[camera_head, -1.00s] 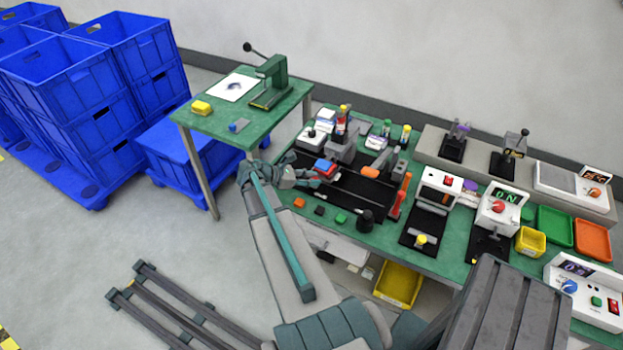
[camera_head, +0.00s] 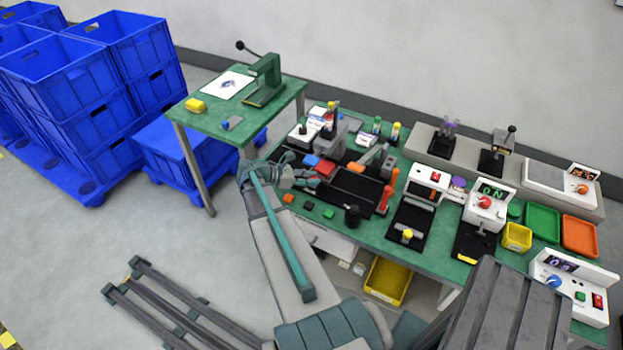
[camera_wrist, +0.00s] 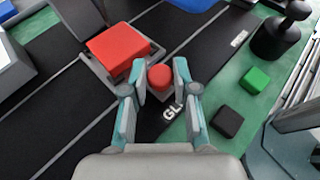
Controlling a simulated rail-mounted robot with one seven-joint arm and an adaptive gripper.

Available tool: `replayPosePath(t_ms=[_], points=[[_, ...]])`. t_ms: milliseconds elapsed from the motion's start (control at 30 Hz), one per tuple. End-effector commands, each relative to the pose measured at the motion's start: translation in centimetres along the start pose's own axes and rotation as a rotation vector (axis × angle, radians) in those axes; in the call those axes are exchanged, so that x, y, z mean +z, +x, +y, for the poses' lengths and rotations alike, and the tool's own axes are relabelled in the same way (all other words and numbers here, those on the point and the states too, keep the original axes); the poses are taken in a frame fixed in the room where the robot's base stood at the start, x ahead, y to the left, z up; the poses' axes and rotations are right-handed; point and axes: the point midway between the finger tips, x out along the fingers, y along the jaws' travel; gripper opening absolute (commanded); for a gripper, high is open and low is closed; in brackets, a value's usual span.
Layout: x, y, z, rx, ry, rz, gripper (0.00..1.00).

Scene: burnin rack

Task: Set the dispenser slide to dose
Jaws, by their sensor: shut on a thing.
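My gripper (camera_wrist: 160,100) has its two fingers closed on either side of a round red knob (camera_wrist: 160,77), seen in the wrist view. The knob sits just in front of a red block (camera_wrist: 118,48) in a grey carriage on the black track (camera_wrist: 200,62). A label starting with "GL" lies on the black surface beside the right finger; the rest of it is hidden. In the head view my gripper (camera_head: 308,183) is low over the left end of the black track, beside the red block (camera_head: 325,169). The knob is too small to make out there.
A blue block (camera_head: 312,160) is close behind the red block. Small orange, black and green cubes (camera_head: 328,214) lie along the bench's front edge, with a black knobbed weight (camera_head: 352,215) to their right. Dispensers and bottles (camera_head: 330,120) stand behind the track.

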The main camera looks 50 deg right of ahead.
Motion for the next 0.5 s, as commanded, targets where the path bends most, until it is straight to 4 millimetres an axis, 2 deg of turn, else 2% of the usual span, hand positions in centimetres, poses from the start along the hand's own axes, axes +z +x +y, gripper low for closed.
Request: replayPosePath(t_ms=[67,100,200,233,500], points=[[0.02,0.02,-0.07,-0.002,-0.001,-0.002,0.00],[0.02,0.03,-0.08,-0.002,-0.001,-0.002,0.33],[0.01,0.03,-0.07,-0.002,-0.001,-0.001,0.49],[0.01,0.03,-0.06,-0.001,-0.001,-0.001,0.52],[0.00,0.00,-0.04,-0.001,-0.001,-0.001,0.52]])
